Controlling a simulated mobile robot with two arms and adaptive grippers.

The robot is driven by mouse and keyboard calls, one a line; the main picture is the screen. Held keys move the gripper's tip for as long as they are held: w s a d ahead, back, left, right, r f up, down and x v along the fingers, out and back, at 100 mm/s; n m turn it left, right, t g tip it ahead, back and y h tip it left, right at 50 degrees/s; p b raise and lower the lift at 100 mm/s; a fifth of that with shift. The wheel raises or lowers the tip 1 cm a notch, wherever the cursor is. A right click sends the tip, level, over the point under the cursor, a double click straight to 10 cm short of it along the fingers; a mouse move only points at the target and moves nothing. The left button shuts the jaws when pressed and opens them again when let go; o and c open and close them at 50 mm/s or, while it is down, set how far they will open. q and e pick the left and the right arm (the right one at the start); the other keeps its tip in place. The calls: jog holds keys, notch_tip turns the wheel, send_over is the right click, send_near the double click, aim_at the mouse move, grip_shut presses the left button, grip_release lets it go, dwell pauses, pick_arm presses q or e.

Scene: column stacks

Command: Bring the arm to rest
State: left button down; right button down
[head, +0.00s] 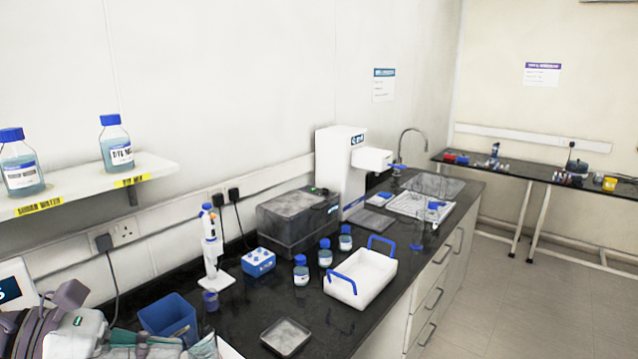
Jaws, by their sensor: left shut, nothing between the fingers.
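My left gripper (68,297) shows at the bottom left corner of the head view, cut off by the picture's edge. It is shut and empty, above the near left end of the black bench (235,318). A white item with a green label (84,328) shows right beside it; I cannot tell whether they touch. My right gripper is not in view.
A blue bin (168,318), a pipette stand (213,250), blue-capped bottles (325,253) and a white tray with blue handles (361,278) stand on the bench. A shelf (90,184) with two bottles juts from the wall. The floor at right is clear.

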pick_arm(q)
jog(key=w+a+f+n+t+y, duration=0.4)
jog(key=n+t, duration=0.3)
jog(key=n, duration=0.5)
jog(key=w+a+f+n+t+y, duration=0.1)
jog(key=w+a+n+t+y, duration=0.15)
jog(key=a+n+t, duration=0.65)
jog(key=s+f+n+g+y, duration=0.3)
jog(key=f+n+g+y, duration=0.35)
jog(key=f+n, duration=0.65)
jog(key=s+d+f+n+g+h, duration=0.1)
jog(key=s+d+f+n+g, duration=0.5)
jog(key=s, duration=0.3)
jog(key=s+d+f+n+g, duration=0.5)
jog(key=s+d+f+n, duration=0.1)
jog(key=s+f, duration=0.3)
notch_tip(320, 180, down, 32)
jog(key=s+g+b, duration=0.1)
jog(key=s+b, duration=0.1)
jog(key=b, duration=0.4)
jog(key=s+a+f+b, duration=0.1)
jog(key=s+f+b, duration=0.1)
jog(key=s+f, duration=0.6)
jog(key=s+a+f+g+b, duration=0.1)
jog(key=s+f+b, duration=0.1)
jog(key=s+f, duration=0.6)
notch_tip(320, 180, down, 4)
jog(key=shift+s+a+f+m, duration=0.15)
jog(key=shift+s+a+m, duration=0.05)
jog(key=shift+a+m, duration=0.2)
